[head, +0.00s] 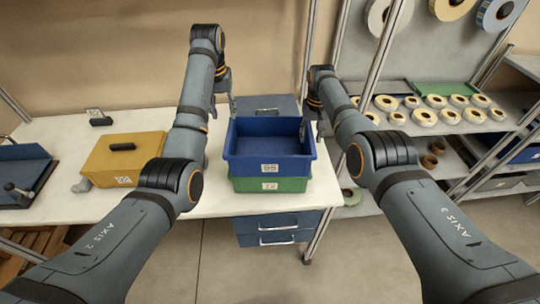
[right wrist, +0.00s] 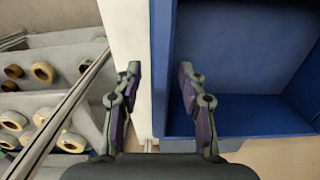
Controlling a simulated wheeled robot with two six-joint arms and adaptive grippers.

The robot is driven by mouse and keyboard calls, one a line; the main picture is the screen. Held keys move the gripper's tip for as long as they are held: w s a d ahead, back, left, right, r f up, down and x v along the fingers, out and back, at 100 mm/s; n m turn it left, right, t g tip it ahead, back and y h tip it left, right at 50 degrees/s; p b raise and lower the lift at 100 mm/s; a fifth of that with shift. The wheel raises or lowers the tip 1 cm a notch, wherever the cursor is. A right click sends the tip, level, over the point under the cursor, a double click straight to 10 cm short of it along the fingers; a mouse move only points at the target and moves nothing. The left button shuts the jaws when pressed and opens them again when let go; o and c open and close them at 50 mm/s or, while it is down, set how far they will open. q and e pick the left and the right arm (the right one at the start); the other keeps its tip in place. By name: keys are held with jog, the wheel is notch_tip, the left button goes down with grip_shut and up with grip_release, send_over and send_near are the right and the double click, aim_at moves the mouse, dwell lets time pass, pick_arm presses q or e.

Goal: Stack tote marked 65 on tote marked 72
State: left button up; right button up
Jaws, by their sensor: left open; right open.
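The blue tote (head: 269,146) is open and empty, with a white label that looks like 65 upside down. It sits upright on the green tote (head: 270,185), whose label is too small to read surely; the two look roughly aligned. My left gripper (head: 228,98) is open at the blue tote's left rim, its fingertips partly hidden. My right gripper (head: 316,128) is open at the right rim. In the right wrist view the right gripper (right wrist: 160,98) has one finger inside the blue tote (right wrist: 240,115) and one outside, its wall between them.
The totes stand on a white table (head: 60,133) near its front right. A yellow box (head: 125,157) and a dark blue fixture (head: 24,180) are to the left. A grey box (head: 265,103) is behind. A rack (head: 425,128) of tape reels stands at the right.

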jog(key=shift+w+r, duration=0.1)
jog(key=shift+r, duration=0.05)
notch_tip(320, 180, up, 12)
jog(key=shift+f, duration=0.2)
dwell(0.8)
